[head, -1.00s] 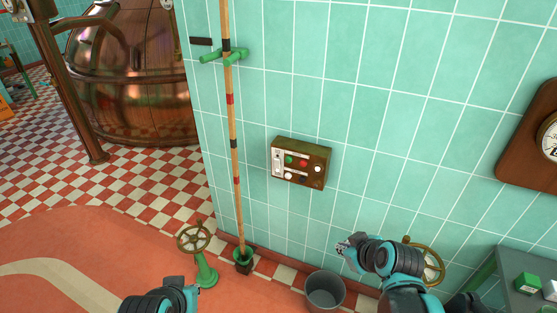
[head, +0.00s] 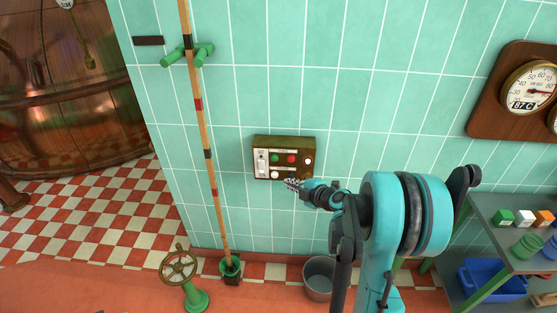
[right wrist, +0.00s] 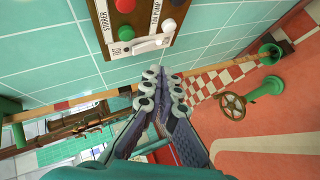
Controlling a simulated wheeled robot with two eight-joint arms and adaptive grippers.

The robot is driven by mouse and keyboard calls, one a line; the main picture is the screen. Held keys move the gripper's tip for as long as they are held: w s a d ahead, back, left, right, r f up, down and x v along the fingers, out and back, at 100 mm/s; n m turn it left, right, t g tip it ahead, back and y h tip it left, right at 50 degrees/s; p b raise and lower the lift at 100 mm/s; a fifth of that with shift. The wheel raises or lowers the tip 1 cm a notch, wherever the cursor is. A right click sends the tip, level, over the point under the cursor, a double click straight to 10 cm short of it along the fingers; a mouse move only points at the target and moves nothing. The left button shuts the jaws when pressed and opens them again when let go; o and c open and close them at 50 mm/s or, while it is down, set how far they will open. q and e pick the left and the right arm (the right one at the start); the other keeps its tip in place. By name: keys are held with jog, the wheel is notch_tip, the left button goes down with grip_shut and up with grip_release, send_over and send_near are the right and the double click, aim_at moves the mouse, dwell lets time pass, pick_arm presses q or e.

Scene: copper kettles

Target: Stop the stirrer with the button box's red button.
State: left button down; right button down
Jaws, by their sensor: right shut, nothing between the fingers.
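The button box (head: 284,139) is a brown-framed panel on the tiled wall in the head view. Its red button (head: 291,159) sits right of a green button (head: 275,158). In the wrist view the shut fingertips (right wrist: 165,76) lie below the panel. I cannot tell the gap to the wall. My left gripper is out of view.
The box also has a white switch (head: 262,163) and white buttons. A striped pole (head: 205,135) stands left of it. Below are a green-based handwheel (head: 179,267) and a grey bucket (head: 318,278). A shelf table (head: 515,250) stands right. The copper kettle (head: 75,90) is far left.

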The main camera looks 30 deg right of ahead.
jog(key=shift+s+d, duration=0.1)
send_near(284, 161)
jog(key=shift+w+a+f, duration=0.3)
jog(key=shift+w+f, duration=0.2)
jog(key=shift+w, duration=0.15)
jog(key=shift+w+a+f, duration=0.35)
jog(key=shift+w+f, duration=0.15)
jog(key=shift+w, duration=0.1)
dwell(0.9)
jog(key=shift+w+d, duration=0.2)
jog(key=shift+w, duration=0.15)
jog(key=shift+w+d, duration=0.25)
jog(key=shift+w, duration=0.15)
dwell(0.7)
jog(key=shift+s, duration=0.15)
jog(key=shift+s+a, duration=0.45)
jog(key=shift+s, duration=0.2)
jog(key=shift+a, duration=0.1)
